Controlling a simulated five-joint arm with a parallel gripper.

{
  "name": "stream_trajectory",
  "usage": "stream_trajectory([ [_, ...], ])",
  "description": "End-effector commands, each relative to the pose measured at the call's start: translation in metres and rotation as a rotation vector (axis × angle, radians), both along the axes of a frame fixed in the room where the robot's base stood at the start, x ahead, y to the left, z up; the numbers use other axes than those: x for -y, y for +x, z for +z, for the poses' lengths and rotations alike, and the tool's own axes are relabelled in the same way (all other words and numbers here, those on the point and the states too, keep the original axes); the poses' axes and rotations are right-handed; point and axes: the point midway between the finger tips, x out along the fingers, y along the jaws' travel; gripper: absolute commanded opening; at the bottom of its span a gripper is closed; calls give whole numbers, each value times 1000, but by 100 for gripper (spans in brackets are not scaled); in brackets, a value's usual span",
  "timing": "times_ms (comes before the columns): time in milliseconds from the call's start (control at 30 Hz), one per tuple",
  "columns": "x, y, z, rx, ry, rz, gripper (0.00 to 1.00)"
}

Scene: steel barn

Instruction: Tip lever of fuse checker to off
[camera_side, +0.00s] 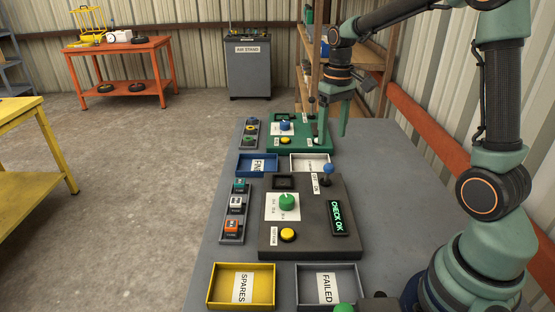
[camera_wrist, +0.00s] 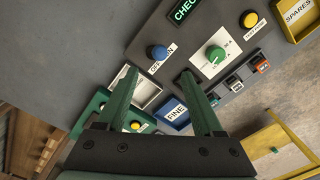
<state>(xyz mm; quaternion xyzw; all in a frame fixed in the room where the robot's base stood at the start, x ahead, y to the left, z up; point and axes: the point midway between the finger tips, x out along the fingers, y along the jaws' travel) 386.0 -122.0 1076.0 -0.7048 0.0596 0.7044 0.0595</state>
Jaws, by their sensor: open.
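The fuse checker (camera_side: 265,240) is a dark grey box on the bench, with a lit green CHECK OK display (camera_side: 337,216). Its lever (camera_side: 328,169) has a blue ball top and stands at the box's far right corner beside an OFF/ON label (camera_side: 320,181). In the wrist view the blue ball (camera_wrist: 158,52) shows just beyond and between my fingertips. My gripper (camera_side: 333,133) is open and empty, pointing down on the far side of the lever, apart from it. Which lever position is set I cannot tell.
The checker also carries a green knob (camera_side: 287,202) and a yellow button (camera_side: 288,235). A green box (camera_side: 275,145) with its own controls stands behind. Blue (camera_side: 243,172), white (camera_side: 325,155), yellow (camera_side: 212,290) and grey (camera_side: 303,275) trays surround the checker. The bench's right side is clear.

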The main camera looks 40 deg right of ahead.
Motion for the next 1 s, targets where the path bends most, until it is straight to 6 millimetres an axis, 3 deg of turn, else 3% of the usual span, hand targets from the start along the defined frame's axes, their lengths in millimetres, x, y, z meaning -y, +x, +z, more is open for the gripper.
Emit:
stream_trajectory([
  [400, -1, -2, -75, -5, 2, 0, 68],
  [600, 0, -2, -102, -3, 1, 0, 68],
  [1000, 0, -1, -114, 0, 0, 0, 68],
])
